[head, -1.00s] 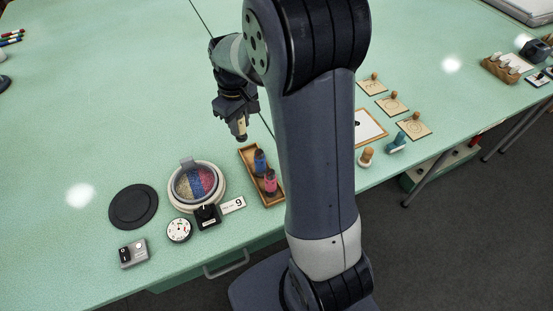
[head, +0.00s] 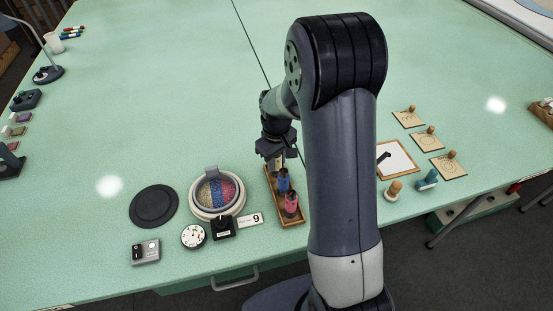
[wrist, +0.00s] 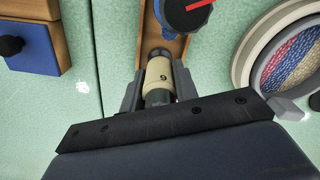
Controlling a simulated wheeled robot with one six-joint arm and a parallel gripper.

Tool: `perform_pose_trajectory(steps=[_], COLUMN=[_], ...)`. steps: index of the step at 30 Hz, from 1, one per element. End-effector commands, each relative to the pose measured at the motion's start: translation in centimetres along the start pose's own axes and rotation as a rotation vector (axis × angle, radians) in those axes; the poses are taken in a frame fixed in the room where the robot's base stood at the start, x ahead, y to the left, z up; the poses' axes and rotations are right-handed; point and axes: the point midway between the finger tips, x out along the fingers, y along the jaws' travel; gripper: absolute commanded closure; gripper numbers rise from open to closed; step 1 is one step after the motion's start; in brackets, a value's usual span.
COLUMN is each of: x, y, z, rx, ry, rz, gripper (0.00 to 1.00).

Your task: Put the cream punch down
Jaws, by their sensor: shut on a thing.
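My gripper (head: 277,160) is shut on the cream punch (wrist: 159,72), a cream cylinder with a small dark mark, in the wrist view. I cannot tell whether the punch touches the tray floor. A blue punch (head: 283,181) and a pink punch (head: 291,205) stand in the tray. The blue punch's round top (wrist: 185,14) shows just beyond the cream punch in the wrist view.
A round hoop with coloured bands (head: 216,192) stands left of the tray, with a number 9 card (head: 250,220), dial (head: 193,236) and black disc (head: 154,205) nearby. A wooden block with a blue face (wrist: 30,45) shows in the wrist view.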

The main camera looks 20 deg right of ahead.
Motion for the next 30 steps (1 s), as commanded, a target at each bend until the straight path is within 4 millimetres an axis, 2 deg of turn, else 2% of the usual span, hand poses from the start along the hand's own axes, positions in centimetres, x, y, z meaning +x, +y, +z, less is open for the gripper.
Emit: perform_pose_trajectory(steps=[9,10,17,25,30], x=[0.4,0.3,0.2,0.1,-1.6], y=[0.0,0.0,0.0,0.0,0.1], z=[0.0,0.0,0.0,0.0,-0.1], rx=[0.000,0.000,0.000,0.000,0.000], ry=[0.001,0.001,0.000,0.001,0.004], rz=[0.000,0.000,0.000,0.000,0.002], gripper=[0.90,0.69,0.50,0.50,0.50])
